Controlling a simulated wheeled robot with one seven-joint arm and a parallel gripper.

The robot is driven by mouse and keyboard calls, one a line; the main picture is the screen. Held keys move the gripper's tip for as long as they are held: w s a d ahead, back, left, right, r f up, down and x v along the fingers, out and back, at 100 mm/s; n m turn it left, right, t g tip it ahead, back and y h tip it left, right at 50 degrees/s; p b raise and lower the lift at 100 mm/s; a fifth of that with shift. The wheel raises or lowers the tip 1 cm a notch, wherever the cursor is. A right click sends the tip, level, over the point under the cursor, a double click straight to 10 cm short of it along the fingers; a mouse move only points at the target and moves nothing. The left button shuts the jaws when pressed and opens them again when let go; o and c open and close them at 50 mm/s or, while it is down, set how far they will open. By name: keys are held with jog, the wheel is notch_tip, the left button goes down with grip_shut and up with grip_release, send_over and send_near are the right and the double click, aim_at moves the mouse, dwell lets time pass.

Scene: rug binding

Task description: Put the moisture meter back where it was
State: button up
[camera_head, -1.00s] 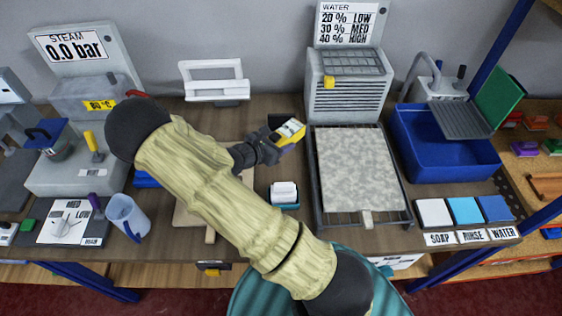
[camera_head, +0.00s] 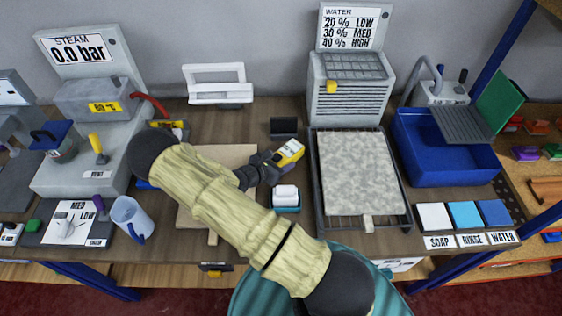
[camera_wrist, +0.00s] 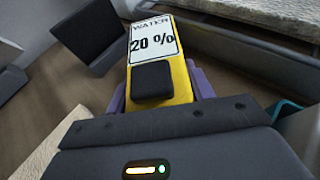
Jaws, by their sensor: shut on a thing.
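The yellow moisture meter (camera_head: 289,152) is in my gripper (camera_head: 279,162), held near the middle of the bench, between the beige board and the grey rack. In the wrist view the meter (camera_wrist: 157,60) points away from me, and its display reads "WATER 20 %". The purple fingers of my gripper (camera_wrist: 160,92) are shut on its two sides. A small black stand (camera_head: 284,127) is on the bench just behind the meter, apart from it. The stand also shows in the wrist view (camera_wrist: 87,38), left of the meter, and looks empty.
A teal tray (camera_head: 287,209) with a white block sits in front of my gripper. The grey rack (camera_head: 315,190) with a speckled rug piece is to the right. A beige board (camera_head: 188,218) lies partly under my arm. Bare bench surrounds the black stand.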

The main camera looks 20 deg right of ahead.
jog(key=shift+f, duration=0.5)
jog(key=shift+f+b, duration=0.3)
jog(key=shift+f, duration=0.05)
jog(key=shift+f, duration=0.2)
jog(key=o, duration=1.2)
jog(key=shift+r, duration=0.1)
